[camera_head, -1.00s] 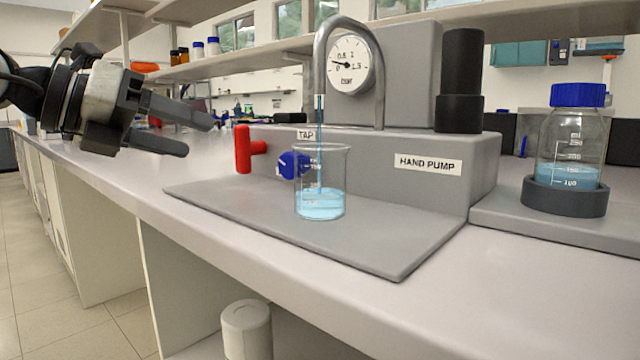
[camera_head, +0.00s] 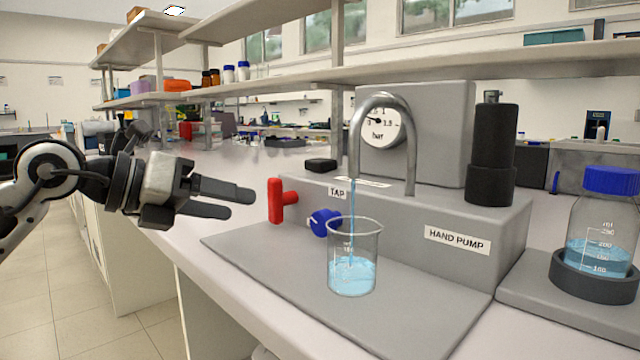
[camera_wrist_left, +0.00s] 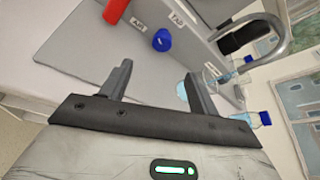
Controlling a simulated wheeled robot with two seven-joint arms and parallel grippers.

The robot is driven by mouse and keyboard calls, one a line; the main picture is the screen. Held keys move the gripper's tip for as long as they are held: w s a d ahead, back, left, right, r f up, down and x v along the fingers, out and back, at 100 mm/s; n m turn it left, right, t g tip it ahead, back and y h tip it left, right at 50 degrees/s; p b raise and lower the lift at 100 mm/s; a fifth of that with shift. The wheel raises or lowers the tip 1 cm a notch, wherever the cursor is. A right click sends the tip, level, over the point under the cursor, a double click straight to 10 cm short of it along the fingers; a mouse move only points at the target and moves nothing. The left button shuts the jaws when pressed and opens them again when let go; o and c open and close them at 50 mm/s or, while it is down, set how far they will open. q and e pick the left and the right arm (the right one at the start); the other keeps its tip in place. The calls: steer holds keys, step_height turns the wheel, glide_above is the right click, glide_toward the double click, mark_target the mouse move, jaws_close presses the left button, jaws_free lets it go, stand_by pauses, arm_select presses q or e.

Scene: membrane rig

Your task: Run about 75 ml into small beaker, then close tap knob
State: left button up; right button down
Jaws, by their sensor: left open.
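The small beaker (camera_head: 354,258) stands upright on the grey base plate under the bent metal spout. A thin blue stream falls from the spout (camera_head: 412,150) into it, and blue liquid fills its lower part. The blue tap knob (camera_head: 325,222) is on the rig's front behind the beaker, near the TAP label; it also shows in the left wrist view (camera_wrist_left: 162,40). My left gripper (camera_head: 243,202) is open and empty, left of the red handle and apart from the knob. It also shows in the left wrist view (camera_wrist_left: 158,82). My right gripper is not in view.
A red handle (camera_head: 276,201) sticks up left of the knob. A round gauge (camera_head: 383,130) and a black hand pump (camera_head: 492,150) stand on the rig. A blue-capped bottle (camera_head: 601,228) of blue liquid stands in a dark ring at right. The plate's left front (camera_head: 265,265) is clear.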

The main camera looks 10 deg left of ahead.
mark_target(317, 221)
arm_select(q)
steer(key=p+x, duration=0.2)
steer(key=x, duration=0.5)
steer(key=p+x, duration=0.2)
steer(key=x, duration=0.6)
steer(key=shift+d+r+p, duration=0.1)
steer(key=shift+d+p, duration=0.2)
steer(key=shift+d, duration=0.15)
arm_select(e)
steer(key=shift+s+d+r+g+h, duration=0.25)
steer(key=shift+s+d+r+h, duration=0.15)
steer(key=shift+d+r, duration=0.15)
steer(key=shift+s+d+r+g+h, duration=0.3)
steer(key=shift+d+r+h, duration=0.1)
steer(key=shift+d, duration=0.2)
arm_select(q)
steer(key=c, duration=1)
